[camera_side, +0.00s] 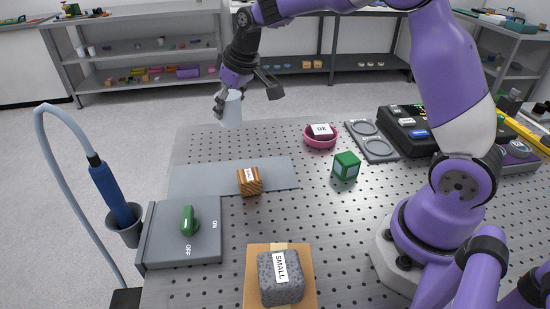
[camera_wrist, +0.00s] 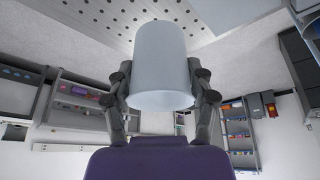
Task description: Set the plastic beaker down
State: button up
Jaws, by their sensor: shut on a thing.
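The plastic beaker (camera_side: 231,109) is pale, translucent and bluish, and it is at the far left corner of the perforated table in the side view. My gripper (camera_side: 236,94) is shut on it. In the wrist view the beaker (camera_wrist: 160,55) fills the middle, with a finger of my gripper (camera_wrist: 158,97) on either side. The beaker looks close to upright in the side view. I cannot tell whether its base is above the table or beyond its edge.
A grey flat plate (camera_side: 205,178) lies nearest the beaker on the perforated table (camera_side: 300,215), with a striped wooden block (camera_side: 250,182) on it. A pink ring dish (camera_side: 320,141), a green cube (camera_side: 346,166) and a grey two-ring holder (camera_side: 371,141) stand to the right. Bare table lies between.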

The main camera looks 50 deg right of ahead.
jog(key=s+a+r+n, duration=0.1)
jog(key=s+a, duration=0.1)
jog(key=a, duration=0.6)
jog(key=s+a+r, duration=0.1)
jog(key=s+a, duration=0.1)
jog(key=a, duration=0.6)
jog(key=w+d+f, duration=0.4)
jog(key=d, duration=0.1)
jog(key=w+d+f, duration=0.2)
jog(key=d+f, duration=0.1)
jog(key=shift+w+d, duration=0.1)
jog(key=shift+w, duration=0.1)
jog(key=shift+w+d+f, duration=0.1)
jog(key=shift+d+f, duration=0.05)
jog(key=shift+f, duration=2)
jog(key=shift+f, duration=0.15)
jog(key=o, duration=0.8)
